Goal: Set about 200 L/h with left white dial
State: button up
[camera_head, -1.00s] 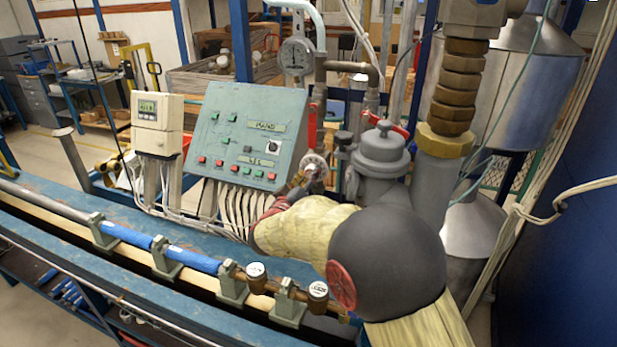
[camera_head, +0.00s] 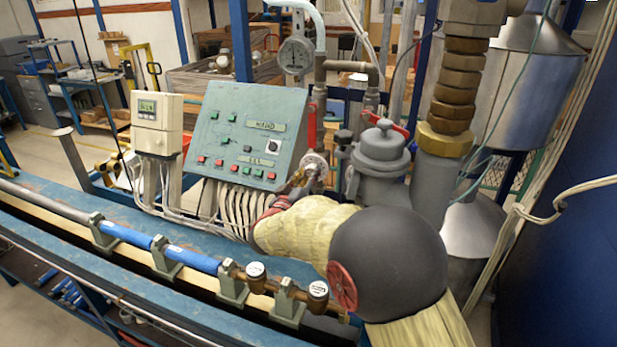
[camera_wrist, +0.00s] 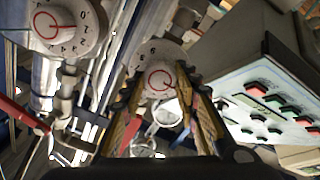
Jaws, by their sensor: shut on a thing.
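In the wrist view, a round white dial (camera_wrist: 160,82) with a red ring and pointer sits between the two fingers of my gripper (camera_wrist: 162,100). The fingers are shut on its sides. A second white dial (camera_wrist: 66,26) with a red ring and black numerals is at the upper left, apart from the fingers. In the head view, my gripper (camera_head: 298,179) is just right of the teal panel's lower corner, and a pale dial (camera_head: 315,165) shows beside it. The held dial is mostly hidden there by my gripper.
The teal control panel (camera_head: 245,112) carries buttons and two small displays, too blurred to read. A white meter box (camera_head: 157,125) stands at its left. A grey valve body (camera_head: 382,160) with red handles stands close right. A blue pipe (camera_head: 190,258) runs along the bench in front.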

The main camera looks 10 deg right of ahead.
jog(key=m+b, duration=0.1)
jog(key=m, duration=0.4)
jog(key=shift+b, duration=0.4)
jog(key=m+b, duration=0.3)
jog(key=m, duration=0.3)
jog(key=shift+f+m+b, duration=0.15)
jog(key=shift+m+b, duration=0.2)
jog(key=shift+m, duration=0.05)
jog(key=shift+m+b, duration=4.35)
jog(key=shift+m, duration=1.15)
jog(key=o, duration=1.1)
jog(key=shift+o, duration=0.2)
